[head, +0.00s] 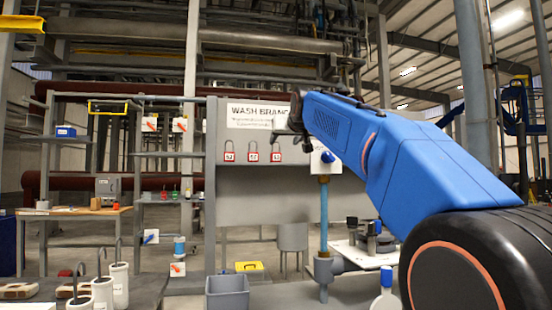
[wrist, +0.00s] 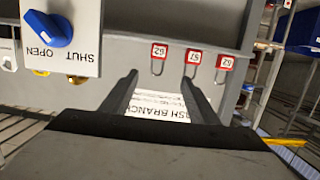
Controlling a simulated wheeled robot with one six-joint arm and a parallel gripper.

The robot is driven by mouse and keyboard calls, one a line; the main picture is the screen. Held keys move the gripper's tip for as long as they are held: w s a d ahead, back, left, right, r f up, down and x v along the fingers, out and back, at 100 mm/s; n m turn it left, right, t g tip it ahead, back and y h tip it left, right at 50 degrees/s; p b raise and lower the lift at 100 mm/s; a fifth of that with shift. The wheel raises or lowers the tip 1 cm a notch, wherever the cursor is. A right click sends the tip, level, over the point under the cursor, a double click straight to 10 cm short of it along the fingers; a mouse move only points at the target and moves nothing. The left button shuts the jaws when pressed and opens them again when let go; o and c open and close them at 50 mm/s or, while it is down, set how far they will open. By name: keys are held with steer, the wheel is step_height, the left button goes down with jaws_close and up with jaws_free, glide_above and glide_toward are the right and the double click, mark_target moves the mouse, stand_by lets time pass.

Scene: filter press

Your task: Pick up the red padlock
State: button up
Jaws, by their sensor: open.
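Three red padlocks hang in a row on the grey board below the white sign: a left one (head: 229,157), a middle one (head: 253,157) and a right one (head: 277,157). They also show in the upside-down wrist view, as a left one (wrist: 159,51), a middle one (wrist: 193,59) and a right one (wrist: 225,63), with white tags too small to read surely. My gripper (head: 284,125) is open and empty, above the right padlock in the head picture. In the wrist view its fingers (wrist: 160,78) point toward the board, apart from the padlocks.
The sign (head: 258,115) reads WASH BRANCH, partly covered by my arm. A blue valve handle (wrist: 48,29) on an OPEN/SHUT plate (wrist: 75,50) is close beside the padlocks. A vertical pipe (head: 324,215) stands below it. A grey bin (head: 228,291) and a yellow item (head: 249,266) are lower down.

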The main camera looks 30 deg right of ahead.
mark_target(276, 154)
steer(key=shift+d+f+x, duration=0.1)
steer(key=shift+f+x, duration=0.05)
steer(key=shift+x, duration=4.05)
steer(key=shift+d+f+x, duration=0.1)
steer(key=shift+f+x, duration=0.05)
steer(key=shift+x, duration=4.05)
steer(key=shift+s, duration=0.15)
steer(key=c, duration=1.2)
